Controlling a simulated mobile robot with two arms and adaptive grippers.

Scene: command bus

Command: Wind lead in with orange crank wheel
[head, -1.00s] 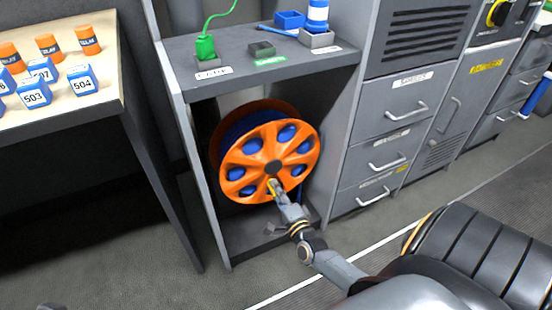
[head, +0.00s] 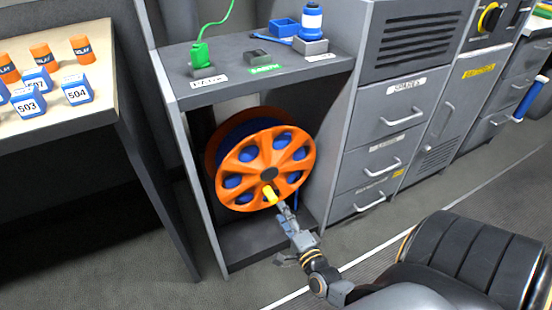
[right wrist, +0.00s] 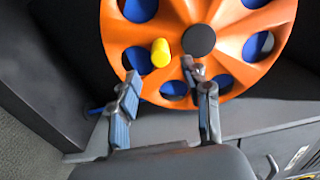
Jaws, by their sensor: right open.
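The orange crank wheel (head: 290,158) is upright in the open bay of the grey cabinet, with the blue lead showing through its holes. It fills the upper part of the right wrist view (right wrist: 222,30). Its yellow handle (head: 270,194) sits below the dark hub; in the right wrist view the handle (right wrist: 160,53) is left of the hub (right wrist: 199,40). My right gripper (head: 283,205) is just below the handle. In the right wrist view my right gripper (right wrist: 160,80) is open and empty, its fingers apart on either side below the handle. My left gripper is not in view.
The cabinet's top shelf (head: 225,85) holds a green plug (head: 200,54) with a cord, a grey socket block and a blue-and-white item (head: 311,18). Drawers (head: 385,165) stand right of the bay. A table with numbered blocks (head: 76,89) is at left. Floor in front is clear.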

